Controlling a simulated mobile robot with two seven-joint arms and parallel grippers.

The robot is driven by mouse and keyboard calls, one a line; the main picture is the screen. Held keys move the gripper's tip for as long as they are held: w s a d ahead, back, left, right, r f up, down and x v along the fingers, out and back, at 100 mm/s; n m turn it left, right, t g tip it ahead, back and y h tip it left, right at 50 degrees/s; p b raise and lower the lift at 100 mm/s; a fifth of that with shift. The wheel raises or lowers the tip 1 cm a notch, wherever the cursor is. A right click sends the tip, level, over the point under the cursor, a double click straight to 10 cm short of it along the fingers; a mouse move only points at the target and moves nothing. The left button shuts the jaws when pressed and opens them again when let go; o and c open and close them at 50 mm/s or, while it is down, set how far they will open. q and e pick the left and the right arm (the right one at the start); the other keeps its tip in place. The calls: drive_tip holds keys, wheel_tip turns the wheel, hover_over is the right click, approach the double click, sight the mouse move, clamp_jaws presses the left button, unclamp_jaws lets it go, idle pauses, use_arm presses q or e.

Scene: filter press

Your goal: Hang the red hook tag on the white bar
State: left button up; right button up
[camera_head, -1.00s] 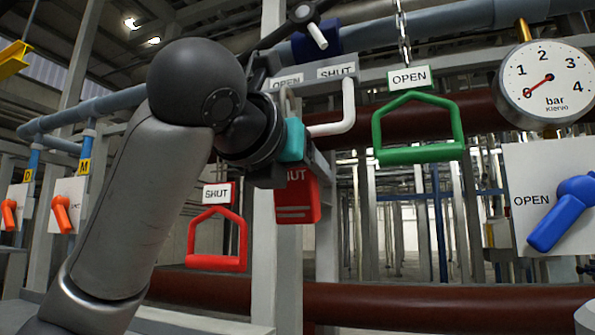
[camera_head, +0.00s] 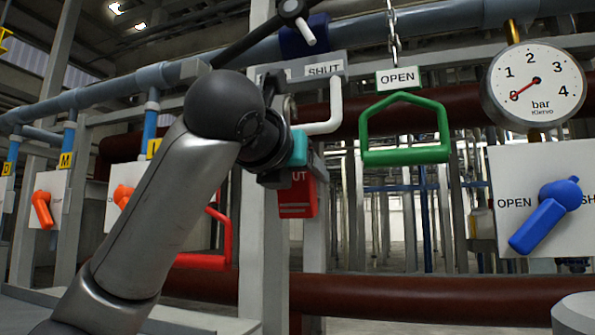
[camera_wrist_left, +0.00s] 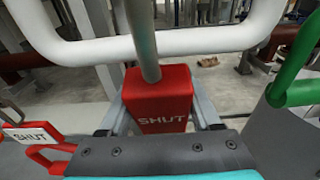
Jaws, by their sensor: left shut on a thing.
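The red hook tag (camera_head: 297,196), lettered SHUT, hangs upright just below my left gripper (camera_head: 296,150). The gripper is shut on it; my wrist hides the grip and the top of the hook in the head view. The white bar (camera_head: 335,105) is a bent rod just right of and above the gripper. In the left wrist view the tag (camera_wrist_left: 157,98) lies below the white bar (camera_wrist_left: 210,41), and its grey hook shank (camera_wrist_left: 143,35) crosses in front of the bar. I cannot tell whether the hook is over the bar. My right gripper is not in view.
A green handle (camera_head: 405,155) hangs from a chain to the right, under an OPEN label. A red handle (camera_head: 205,261) is partly behind my left arm. A pressure gauge (camera_head: 535,85) and blue valve lever (camera_head: 545,215) stand farther right. A grey post (camera_head: 250,235) is behind the arm.

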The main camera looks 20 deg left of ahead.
use_arm(q)
drive_tip(key=shift+w+f, duration=0.55)
drive_tip(key=shift+w, duration=0.05)
drive_tip(key=shift+w+f, duration=0.2)
drive_tip(key=shift+f, duration=0.5)
drive_tip(key=o, duration=1.5)
drive_tip(key=s+b, duration=0.1)
drive_tip(key=s, duration=0.4)
drive_tip(key=s+r+b, duration=0.1)
drive_tip(key=s+b, duration=0.1)
drive_tip(key=s, duration=0.3)
drive_tip(key=s+b, duration=0.1)
drive_tip(key=s, duration=0.4)
drive_tip(key=shift+s+a+r+b, duration=0.15)
drive_tip(key=shift+a+r+b, duration=0.1)
drive_tip(key=shift+b, duration=0.1)
